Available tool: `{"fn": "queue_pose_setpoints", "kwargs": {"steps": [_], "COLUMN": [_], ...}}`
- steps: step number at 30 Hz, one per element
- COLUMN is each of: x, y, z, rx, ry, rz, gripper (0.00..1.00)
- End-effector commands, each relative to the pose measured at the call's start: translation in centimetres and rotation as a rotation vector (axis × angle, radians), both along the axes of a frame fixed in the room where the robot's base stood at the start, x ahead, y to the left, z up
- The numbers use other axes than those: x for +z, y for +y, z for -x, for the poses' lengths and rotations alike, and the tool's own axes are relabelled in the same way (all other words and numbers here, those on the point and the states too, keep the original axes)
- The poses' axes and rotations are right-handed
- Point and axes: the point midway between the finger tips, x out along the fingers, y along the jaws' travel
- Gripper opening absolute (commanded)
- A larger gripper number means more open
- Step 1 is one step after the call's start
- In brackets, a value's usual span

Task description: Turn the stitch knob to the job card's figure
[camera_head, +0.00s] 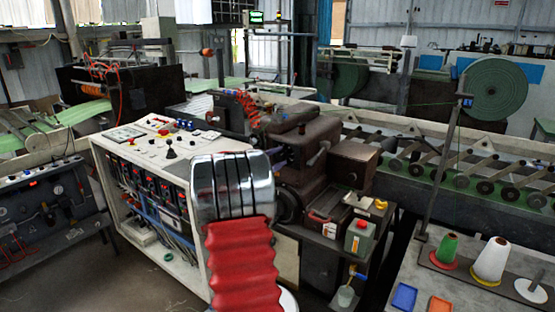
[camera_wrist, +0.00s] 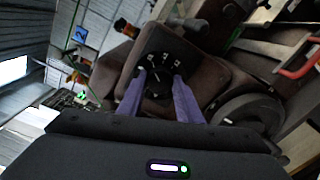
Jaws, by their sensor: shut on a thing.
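In the wrist view, a black dial plate (camera_wrist: 167,48) with small white figures sits on the brown sewing head (camera_wrist: 205,77). The figures look like low numbers, but they are too small to read surely. The dark stitch knob (camera_wrist: 157,91) is at the lower part of the plate. My gripper (camera_wrist: 160,76) has its two purple fingers on either side of the knob, shut on it. The knob's pointer is not clear. I cannot make out a job card's figure.
A white control console (camera_head: 150,215) stands left of the sewing head. A conveyor (camera_head: 460,205) runs to the right. A small blue sign (camera_wrist: 81,36) shows in the wrist view.

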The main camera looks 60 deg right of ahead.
Motion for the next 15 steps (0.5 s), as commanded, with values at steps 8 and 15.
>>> {"fn": "queue_pose_setpoints", "kwargs": {"steps": [8, 15], "x": [-0.29, -0.35], "y": [0.03, 0.02], "z": [0.19, 0.21], "rx": [-0.004, -0.005], "ry": [-0.034, -0.032], "rz": [0.001, 0.000], "gripper": [0.09, 0.09]}}
